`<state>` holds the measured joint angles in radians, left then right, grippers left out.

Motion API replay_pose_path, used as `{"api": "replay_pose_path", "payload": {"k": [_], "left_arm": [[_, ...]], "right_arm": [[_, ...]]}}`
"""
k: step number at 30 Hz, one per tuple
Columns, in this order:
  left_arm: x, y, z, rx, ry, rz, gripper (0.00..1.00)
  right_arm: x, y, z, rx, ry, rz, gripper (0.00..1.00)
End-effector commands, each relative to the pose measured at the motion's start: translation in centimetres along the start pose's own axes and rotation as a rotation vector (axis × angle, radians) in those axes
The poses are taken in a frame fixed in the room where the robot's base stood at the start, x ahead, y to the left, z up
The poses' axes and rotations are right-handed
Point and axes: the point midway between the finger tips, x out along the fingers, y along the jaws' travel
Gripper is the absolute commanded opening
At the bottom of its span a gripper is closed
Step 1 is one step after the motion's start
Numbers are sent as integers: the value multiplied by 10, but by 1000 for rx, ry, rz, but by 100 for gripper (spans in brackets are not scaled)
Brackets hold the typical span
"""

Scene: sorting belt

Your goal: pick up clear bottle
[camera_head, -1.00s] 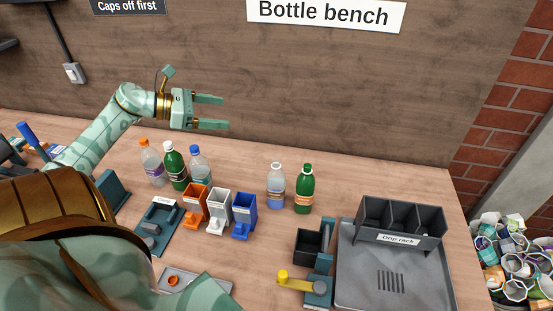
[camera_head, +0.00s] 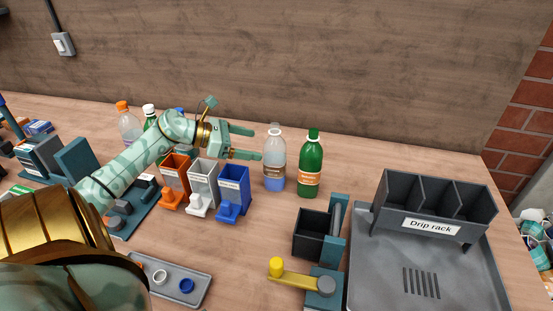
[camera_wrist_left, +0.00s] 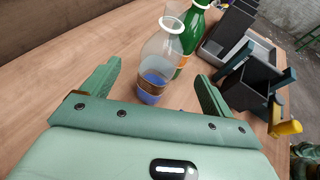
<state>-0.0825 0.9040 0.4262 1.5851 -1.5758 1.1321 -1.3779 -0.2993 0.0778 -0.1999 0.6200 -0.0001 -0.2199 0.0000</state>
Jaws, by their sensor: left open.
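The clear bottle (camera_head: 274,150) stands upright on the bench, with a pale neck ring, a brown label and a blue lower part. My left gripper (camera_head: 254,143) is open, its two fingers pointing right at the bottle's upper body from its left side. In the left wrist view the clear bottle (camera_wrist_left: 163,62) stands ahead, between the directions of the two spread fingers of the left gripper (camera_wrist_left: 158,74). Nothing is held. My right gripper is not in view.
A green bottle (camera_head: 310,163) stands close right of the clear one. Orange (camera_head: 175,180), white (camera_head: 202,185) and blue (camera_head: 233,190) small bins stand below my left forearm. An orange-capped bottle (camera_head: 129,124) is further left. The drip rack (camera_head: 432,205) is at right.

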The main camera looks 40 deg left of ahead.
Motion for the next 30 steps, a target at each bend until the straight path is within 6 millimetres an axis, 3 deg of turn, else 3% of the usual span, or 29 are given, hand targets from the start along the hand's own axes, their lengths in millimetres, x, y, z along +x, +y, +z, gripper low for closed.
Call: {"api": "replay_pose_path", "payload": {"k": [3,8,16,25,26,30], "left_arm": [[21,0,0,-1,-3,0,87],[32,0,-1,-1,-1,0,87],[74,-2,-4,-2,-3,0,87],[82,-2,-4,0,1,0,87],[82,-2,-4,0,1,0,84],[82,-2,-4,0,1,0,45]], "right_arm": [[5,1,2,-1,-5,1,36],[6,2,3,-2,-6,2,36],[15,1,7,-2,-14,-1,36],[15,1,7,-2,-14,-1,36],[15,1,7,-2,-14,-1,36],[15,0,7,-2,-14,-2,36]]}}
